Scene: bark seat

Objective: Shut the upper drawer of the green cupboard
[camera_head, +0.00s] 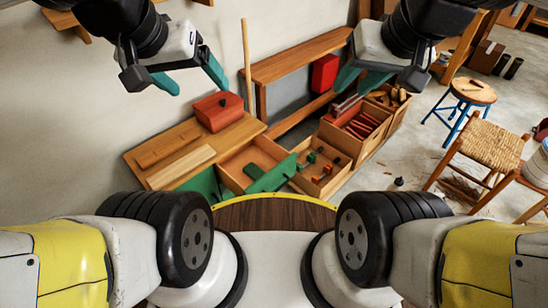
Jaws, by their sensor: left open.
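The green cupboard (203,184) stands low against the wall, with a wooden top. Its upper drawer (238,163) is pulled out, showing a bare wooden inside and a green front (270,178) facing lower right. My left gripper (201,90) is open and empty, with its teal fingers spread. It appears above and left of the drawer, apart from it. My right gripper (350,91) has a gap between its teal fingers and appears above right of the drawer, over the crates. The lower part of the cupboard is hidden by my own body.
A red box (218,111) stands on the cupboard top. Right of the drawer are a wooden box with tools (321,165) and a crate with red pieces (358,127). A wooden bench (290,62) stands behind. A stool (472,91) and woven chair (487,146) are at right.

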